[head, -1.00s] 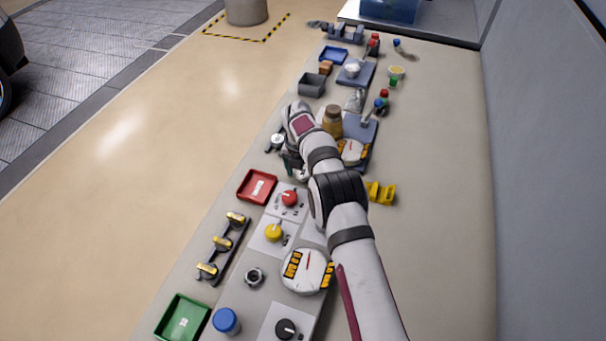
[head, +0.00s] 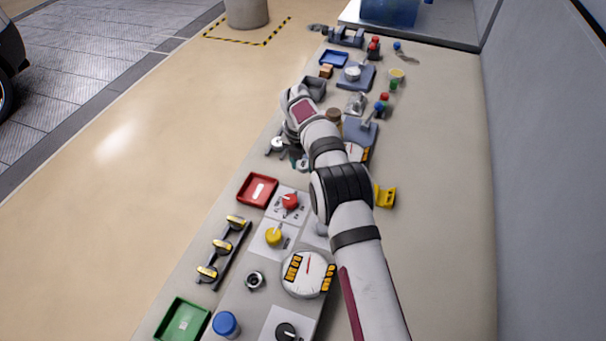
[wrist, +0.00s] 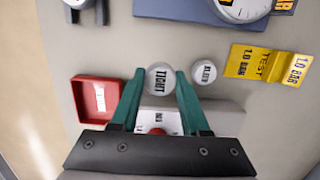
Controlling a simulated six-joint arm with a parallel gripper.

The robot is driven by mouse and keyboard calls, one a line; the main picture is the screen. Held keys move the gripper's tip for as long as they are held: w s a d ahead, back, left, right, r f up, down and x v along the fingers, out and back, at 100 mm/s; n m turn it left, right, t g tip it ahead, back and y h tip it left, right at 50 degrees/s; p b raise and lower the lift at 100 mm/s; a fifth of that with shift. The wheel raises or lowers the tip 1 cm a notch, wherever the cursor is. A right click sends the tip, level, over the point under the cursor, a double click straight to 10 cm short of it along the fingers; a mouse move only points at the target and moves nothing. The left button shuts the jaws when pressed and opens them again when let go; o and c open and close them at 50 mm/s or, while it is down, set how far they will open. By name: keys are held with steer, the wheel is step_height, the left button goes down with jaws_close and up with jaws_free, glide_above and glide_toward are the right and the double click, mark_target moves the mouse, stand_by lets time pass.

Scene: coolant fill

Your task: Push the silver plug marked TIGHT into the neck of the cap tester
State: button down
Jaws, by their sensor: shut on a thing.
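The silver plug marked TIGHT (wrist: 159,79) is between the green fingertips of my gripper (wrist: 159,74) in the wrist view, its marked round top facing the camera. The gripper is shut on it. In the head view my gripper (head: 299,160) is beyond the red tray, with the plug small and hard to make out. A dark-rimmed round neck (head: 254,281) stands nearer the camera, beside a large white gauge (head: 306,274); this looks like the cap tester. The gripper is well away from this neck, and the neck is empty.
A second silver round piece (wrist: 204,72) lies right of the held plug. A red tray (head: 257,190), a red knob (head: 290,202) and a yellow knob (head: 274,236) lie between gripper and neck. A yellow sign (wrist: 265,63) stands at right.

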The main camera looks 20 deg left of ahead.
steer(key=r, duration=0.3)
steer(key=s+r, duration=0.1)
steer(key=r, duration=0.1)
steer(key=shift+a+r, duration=0.2)
steer(key=shift+a, duration=0.2)
steer(key=s+a+r, duration=0.2)
steer(key=s+a, duration=0.2)
steer(key=s, duration=0.6)
glide_above(254, 280)
steer(key=shift+s+r, duration=0.25)
steer(key=shift+r, duration=0.15)
steer(key=shift+f, duration=2.95)
steer(key=shift+f, duration=0.95)
steer(key=shift+r, duration=0.7)
